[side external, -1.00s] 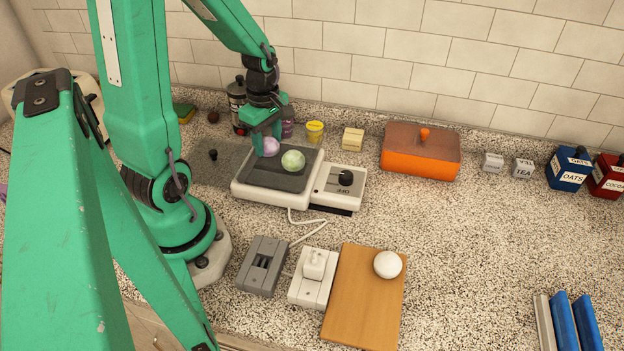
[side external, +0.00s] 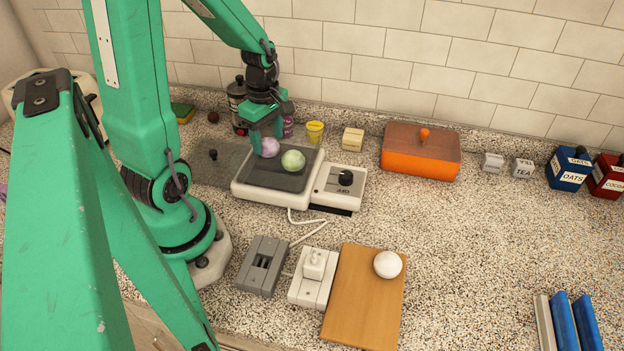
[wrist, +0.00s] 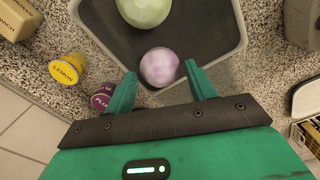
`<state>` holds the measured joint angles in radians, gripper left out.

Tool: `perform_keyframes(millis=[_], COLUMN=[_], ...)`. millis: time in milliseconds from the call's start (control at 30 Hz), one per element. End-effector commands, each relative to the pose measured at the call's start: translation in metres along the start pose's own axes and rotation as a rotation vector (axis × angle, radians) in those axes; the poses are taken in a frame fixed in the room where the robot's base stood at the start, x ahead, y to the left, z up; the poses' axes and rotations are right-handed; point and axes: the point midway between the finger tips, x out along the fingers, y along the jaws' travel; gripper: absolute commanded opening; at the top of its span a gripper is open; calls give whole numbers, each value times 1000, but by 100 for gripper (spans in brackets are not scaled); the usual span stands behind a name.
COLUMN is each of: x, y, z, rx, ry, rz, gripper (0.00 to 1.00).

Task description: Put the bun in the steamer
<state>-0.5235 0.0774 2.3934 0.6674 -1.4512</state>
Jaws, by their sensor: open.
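A purple-and-white ball-shaped bun (side external: 270,147) rests in the dark square pan (side external: 262,180) of a white countertop appliance, beside a pale green ball (side external: 293,160). My gripper (side external: 266,142) is open just behind and above the purple one. In the wrist view, the fingertips (wrist: 159,70) stand apart on either side of the purple ball (wrist: 159,67); I cannot tell if they touch it. The green ball (wrist: 145,8) lies beyond it, cut off by the frame edge. A smooth white ball (side external: 388,264) lies on the wooden board (side external: 362,305). I cannot tell which thing is the steamer.
The appliance's knob (side external: 346,178) and cord are at its right and front. Grey and white switch boxes (side external: 262,266) stand in front. An orange lidded box (side external: 420,153), lemon tub (side external: 315,131) and labelled canisters line the wall. The counter at centre right is clear.

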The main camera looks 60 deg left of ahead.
Motion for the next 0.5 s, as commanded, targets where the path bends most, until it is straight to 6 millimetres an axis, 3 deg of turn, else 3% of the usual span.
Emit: perform_keyframes(millis=[500], x=[-73], y=[1], z=[0], rx=[0], ry=[1], rz=[6], gripper=[55])
